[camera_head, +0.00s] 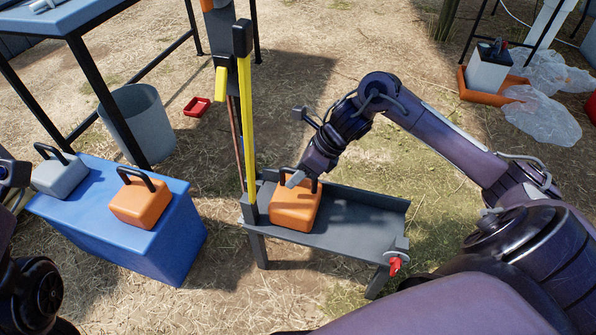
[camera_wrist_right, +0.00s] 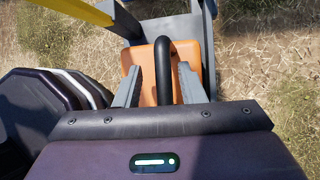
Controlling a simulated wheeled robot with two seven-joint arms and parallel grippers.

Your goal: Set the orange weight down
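An orange weight (camera_head: 295,207) with a black loop handle stands on the grey bench tray (camera_head: 352,238), at its left end near the yellow upright. My right gripper (camera_head: 300,179) is over this weight from above. In the right wrist view, the two grey fingers of the gripper (camera_wrist_right: 160,85) stand on either side of the black handle, with gaps showing on both sides. The orange body (camera_wrist_right: 146,92) is behind the fingers. The weight looks upright and resting on the tray. My left gripper is not in view; only parts of my left arm show at the left edge.
A second orange weight (camera_head: 140,204) and a grey weight (camera_head: 60,176) stand on a blue box (camera_head: 170,235) at left. A yellow bar (camera_head: 246,130) rises beside the tray. The tray's right part is bare. A red clamp (camera_head: 394,265) hangs at its right end.

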